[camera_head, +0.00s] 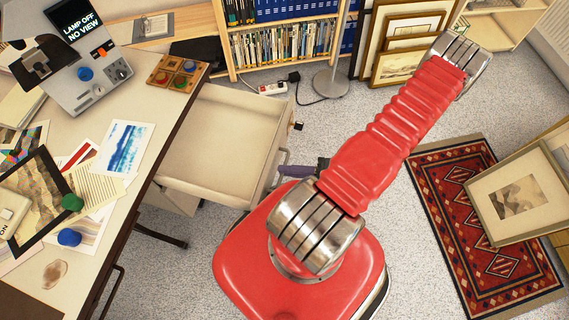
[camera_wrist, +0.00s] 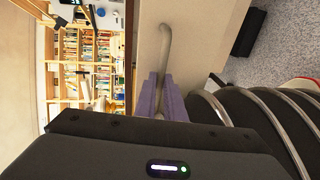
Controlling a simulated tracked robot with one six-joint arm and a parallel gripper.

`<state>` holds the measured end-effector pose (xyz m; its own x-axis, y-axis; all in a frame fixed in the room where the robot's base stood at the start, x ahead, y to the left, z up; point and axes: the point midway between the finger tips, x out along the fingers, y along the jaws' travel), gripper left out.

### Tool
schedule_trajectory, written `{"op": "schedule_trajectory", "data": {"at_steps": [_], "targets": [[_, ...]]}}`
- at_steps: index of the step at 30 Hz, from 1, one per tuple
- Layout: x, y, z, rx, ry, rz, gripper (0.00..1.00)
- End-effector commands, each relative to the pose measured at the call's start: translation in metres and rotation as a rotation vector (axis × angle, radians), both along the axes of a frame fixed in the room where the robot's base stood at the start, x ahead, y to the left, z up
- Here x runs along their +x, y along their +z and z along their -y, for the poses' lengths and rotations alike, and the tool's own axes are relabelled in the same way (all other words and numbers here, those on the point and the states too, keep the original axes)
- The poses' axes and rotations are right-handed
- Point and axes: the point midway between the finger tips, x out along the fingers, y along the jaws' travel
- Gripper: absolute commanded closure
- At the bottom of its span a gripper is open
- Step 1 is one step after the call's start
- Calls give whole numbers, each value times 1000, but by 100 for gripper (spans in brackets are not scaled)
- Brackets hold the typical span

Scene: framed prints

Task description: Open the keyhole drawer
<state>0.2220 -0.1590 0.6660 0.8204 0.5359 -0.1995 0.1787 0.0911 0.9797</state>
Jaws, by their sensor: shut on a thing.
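The cream keyhole drawer (camera_head: 235,115) stands well out from under the desk, with its empty-looking inside visible from above. A small dark keyhole fitting (camera_head: 298,126) shows on its front. My gripper (camera_head: 284,171) is at the drawer front, low beside my red arm. In the wrist view, my purple fingers (camera_wrist: 164,98) are shut on the grey bar handle (camera_wrist: 164,45), whose curved end sticks out beyond them. The drawer's cream front (camera_wrist: 195,40) lies behind the handle. My arm and wrist hide part of the handle.
The desk (camera_head: 140,100) on the left holds prints, a button box (camera_head: 174,74) and a grey device (camera_head: 85,75). A bookshelf (camera_head: 285,40), lamp base (camera_head: 331,84) and cable stand behind. Framed prints (camera_head: 407,45) lean there. A red rug (camera_head: 480,215) lies right.

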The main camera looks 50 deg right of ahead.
Motion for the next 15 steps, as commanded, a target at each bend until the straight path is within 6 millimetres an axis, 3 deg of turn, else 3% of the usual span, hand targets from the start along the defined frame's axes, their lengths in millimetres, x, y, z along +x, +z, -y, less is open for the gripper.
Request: {"op": "schedule_trajectory", "data": {"at_steps": [10,11,15], "targets": [[0,-3,2,-8,3,-8,100],[0,-3,2,-8,3,-8,89],[0,-2,1,-7,3,-6,80]]}}
